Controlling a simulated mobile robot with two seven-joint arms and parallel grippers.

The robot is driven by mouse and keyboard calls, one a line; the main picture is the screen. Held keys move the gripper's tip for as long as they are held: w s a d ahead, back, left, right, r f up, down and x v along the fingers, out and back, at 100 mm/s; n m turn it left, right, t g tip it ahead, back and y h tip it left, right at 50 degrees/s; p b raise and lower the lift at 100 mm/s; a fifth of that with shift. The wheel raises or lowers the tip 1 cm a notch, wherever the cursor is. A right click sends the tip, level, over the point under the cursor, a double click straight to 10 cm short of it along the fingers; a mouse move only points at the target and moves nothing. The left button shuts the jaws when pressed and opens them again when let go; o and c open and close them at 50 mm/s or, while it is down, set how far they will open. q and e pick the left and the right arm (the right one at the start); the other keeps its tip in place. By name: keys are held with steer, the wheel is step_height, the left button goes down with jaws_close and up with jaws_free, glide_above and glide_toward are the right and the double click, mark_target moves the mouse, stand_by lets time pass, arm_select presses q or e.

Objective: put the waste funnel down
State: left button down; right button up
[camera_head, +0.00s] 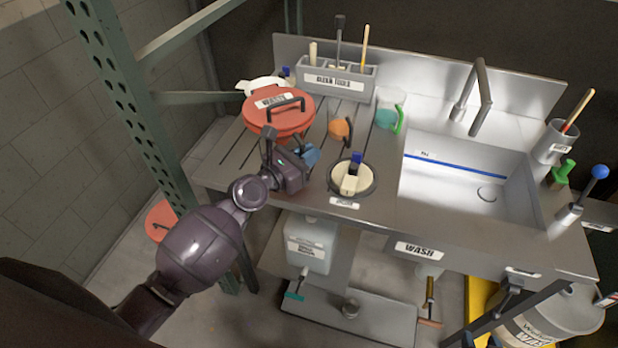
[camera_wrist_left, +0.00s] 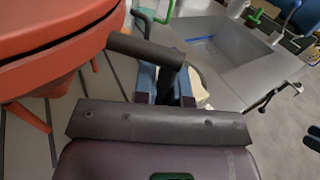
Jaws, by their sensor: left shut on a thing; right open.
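The waste funnel (camera_head: 262,117) is round and red, with a label and a black handle on top. It is over the grooved left part of the bench. Its red body fills the upper left of the left wrist view (camera_wrist_left: 50,45), with short red legs below. I cannot tell whether the legs touch the bench. My left gripper (camera_head: 303,156) is at the funnel's near right side. In the left wrist view its blue fingers (camera_wrist_left: 165,88) are shut on a dark bar beside the funnel, seemingly its side handle.
A tool holder (camera_head: 338,83) stands behind. An orange beaker (camera_head: 339,128) and a green-handled jug (camera_head: 388,108) are right of the funnel. A round opening (camera_head: 365,187) holding a cream and blue item is near the front edge. The sink (camera_head: 465,177) is further right. A green post (camera_head: 135,110) stands left.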

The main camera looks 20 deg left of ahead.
arm_select(q)
steer(key=shift+f, duration=0.7)
step_height(320, 180, down, 4)
steer(key=b, duration=0.3)
steer(key=shift+f, duration=0.2)
steer(key=shift+r, duration=0.1)
arm_select(e)
step_height(320, 180, down, 6)
steer(key=s, duration=0.2)
steer(key=shift+d+r+g, duration=0.15)
steer(key=shift+g, duration=0.15)
steer(key=shift+w+r, duration=0.1)
arm_select(q)
steer(key=shift+f, duration=0.2)
arm_select(e)
steer(key=shift+w, duration=0.2)
arm_select(q)
steer(key=c, duration=1.2)
jaws_free()
arm_select(e)
steer(key=shift+w+r, duration=0.2)
steer(key=shift+w, duration=0.1)
